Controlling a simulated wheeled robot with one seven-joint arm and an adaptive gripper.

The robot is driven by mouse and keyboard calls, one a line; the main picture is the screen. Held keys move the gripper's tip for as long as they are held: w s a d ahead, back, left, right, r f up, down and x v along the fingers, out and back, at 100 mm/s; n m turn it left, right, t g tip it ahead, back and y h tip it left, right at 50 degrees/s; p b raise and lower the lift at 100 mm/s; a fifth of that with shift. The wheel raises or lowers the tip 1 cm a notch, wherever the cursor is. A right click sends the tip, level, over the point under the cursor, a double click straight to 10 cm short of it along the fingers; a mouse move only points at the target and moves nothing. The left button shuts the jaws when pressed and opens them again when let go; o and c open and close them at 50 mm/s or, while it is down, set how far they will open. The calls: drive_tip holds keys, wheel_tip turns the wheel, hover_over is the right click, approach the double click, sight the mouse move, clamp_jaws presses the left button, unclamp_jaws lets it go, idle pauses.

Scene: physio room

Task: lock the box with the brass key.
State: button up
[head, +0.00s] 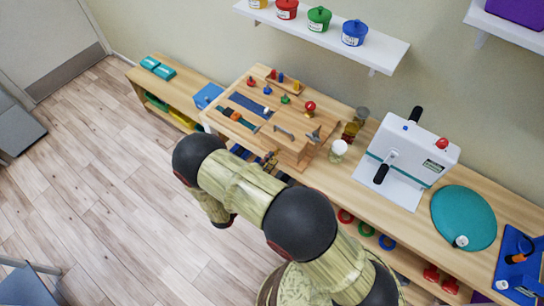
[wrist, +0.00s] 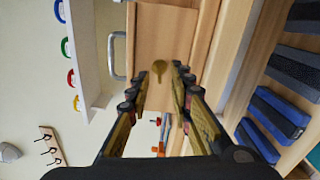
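The brass key (wrist: 159,68) shows in the wrist view as a small round head with a short stem. It stands against the plain wooden front of the box (wrist: 163,35); I cannot tell how deep it sits in a lock. My gripper (wrist: 158,86) is open, with one finger on each side of the key and a visible gap to both. In the head view my gripper (head: 268,160) is close to the front of the wooden box (head: 295,150), and my arm hides part of that front. A metal handle (head: 284,132) is on the box; it also shows in the wrist view (wrist: 116,56).
A board with pegs and knobs (head: 262,104) adjoins the box on the wooden bench (head: 345,180). Jars (head: 350,130), a white device (head: 408,160) and a teal disc (head: 464,217) stand to the right. A wall shelf (head: 325,35) holds pots above.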

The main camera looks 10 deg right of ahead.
drive_tip(key=shift+x, duration=1.1)
drive_tip(key=shift+c, duration=1.2)
clamp_jaws()
